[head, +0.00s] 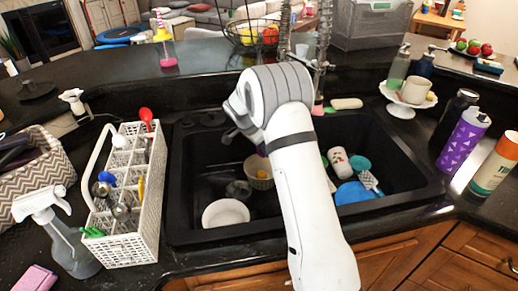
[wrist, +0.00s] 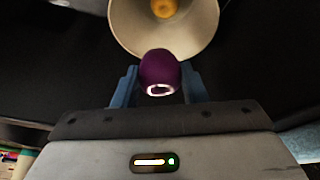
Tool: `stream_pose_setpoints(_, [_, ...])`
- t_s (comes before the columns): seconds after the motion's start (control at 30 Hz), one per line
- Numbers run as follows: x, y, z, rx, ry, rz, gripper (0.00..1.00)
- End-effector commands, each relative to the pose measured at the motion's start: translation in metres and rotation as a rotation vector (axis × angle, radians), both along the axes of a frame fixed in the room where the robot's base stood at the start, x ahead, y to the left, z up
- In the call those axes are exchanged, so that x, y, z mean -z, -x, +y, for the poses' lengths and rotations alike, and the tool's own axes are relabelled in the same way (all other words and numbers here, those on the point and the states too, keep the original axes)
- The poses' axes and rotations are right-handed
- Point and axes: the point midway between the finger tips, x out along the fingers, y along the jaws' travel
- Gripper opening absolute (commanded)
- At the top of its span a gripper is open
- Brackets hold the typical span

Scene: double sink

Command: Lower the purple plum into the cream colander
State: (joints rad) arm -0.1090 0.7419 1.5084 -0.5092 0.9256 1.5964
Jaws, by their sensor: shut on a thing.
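The purple plum (wrist: 158,68) is between the blue fingers of my gripper (wrist: 160,84) in the wrist view, with a pale ring mark on its near side. My gripper is shut on it. The cream colander (wrist: 127,22) is just beyond the plum in that view, and the plum overlaps its near rim. A yellow-orange fruit (wrist: 163,8) lies inside the colander. In the head view the colander (head: 258,181) stands in the left part of the black sink, partly behind my arm. The plum cannot be made out there.
A white bowl (head: 226,213) and a clear glass (head: 238,190) are near the colander. The right side of the sink holds a blue plate (head: 352,193) and a cup (head: 339,162). A white cutlery basket (head: 129,205) stands left of the sink; bottles (head: 464,138) stand right.

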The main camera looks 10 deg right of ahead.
Motion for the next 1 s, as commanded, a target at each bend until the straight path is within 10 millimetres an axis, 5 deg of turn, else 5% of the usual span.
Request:
stream_pose_setpoints(0.43, [0.002,0.000,0.001,0.000,0.000,0.000,0.16])
stream_pose_setpoints(1.0, [0.031,0.000,0.001,-0.001,0.000,0.000,0.16])
